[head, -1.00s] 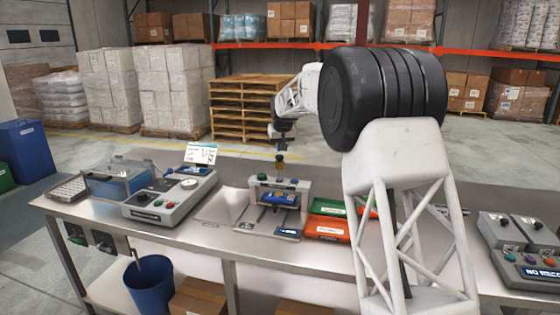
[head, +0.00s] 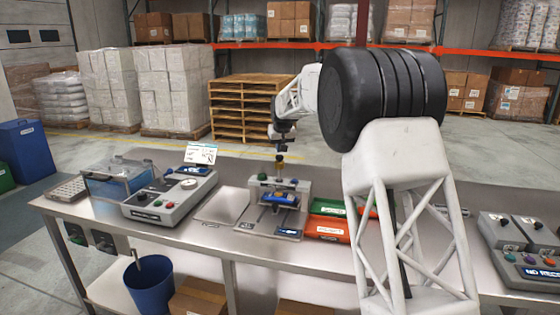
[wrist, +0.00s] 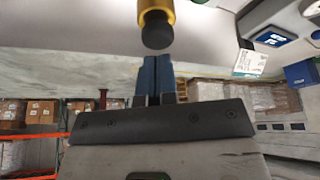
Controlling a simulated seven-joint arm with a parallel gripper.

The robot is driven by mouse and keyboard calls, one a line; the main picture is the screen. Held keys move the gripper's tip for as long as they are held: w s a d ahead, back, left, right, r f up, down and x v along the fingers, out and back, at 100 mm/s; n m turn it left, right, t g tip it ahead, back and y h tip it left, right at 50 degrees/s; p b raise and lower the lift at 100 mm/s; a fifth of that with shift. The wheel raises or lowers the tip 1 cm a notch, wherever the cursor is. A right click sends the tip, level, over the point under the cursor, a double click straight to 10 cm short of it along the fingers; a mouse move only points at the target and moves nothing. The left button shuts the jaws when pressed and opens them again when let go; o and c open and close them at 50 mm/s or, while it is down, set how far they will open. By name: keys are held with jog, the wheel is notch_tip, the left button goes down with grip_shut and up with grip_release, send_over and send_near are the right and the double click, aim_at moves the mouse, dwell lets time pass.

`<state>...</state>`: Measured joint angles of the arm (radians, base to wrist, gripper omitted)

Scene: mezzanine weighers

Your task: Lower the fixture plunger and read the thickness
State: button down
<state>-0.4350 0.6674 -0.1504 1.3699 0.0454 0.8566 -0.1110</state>
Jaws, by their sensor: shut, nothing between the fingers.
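The fixture (head: 245,225) stands on the steel bench, with a blue block (head: 278,198) under its bridge and a green knob at the bridge's left. Its plunger (head: 280,163) rises above the bridge with a dark top and a brass-coloured collar. My gripper (head: 282,149) is just above the plunger top. In the wrist view the blue fingers of my gripper (wrist: 154,62) are together and empty, pointing at the plunger's black knob (wrist: 156,30). Whether the fingertips touch the knob I cannot tell. The fixture's display is too small to read.
Left of the fixture are a grey console (head: 165,203) with a dial and a clear-lidded blue box (head: 118,180). Green and orange bins (head: 327,228) stand close on its right. A card (head: 201,153) stands behind the console. Another control box (head: 525,262) sits at far right.

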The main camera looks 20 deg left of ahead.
jog(key=shift+f, duration=1)
dwell(0.3)
jog(key=shift+r, duration=0.2)
notch_tip(320, 180, up, 8)
jog(key=shift+f, duration=0.15)
dwell(1.1)
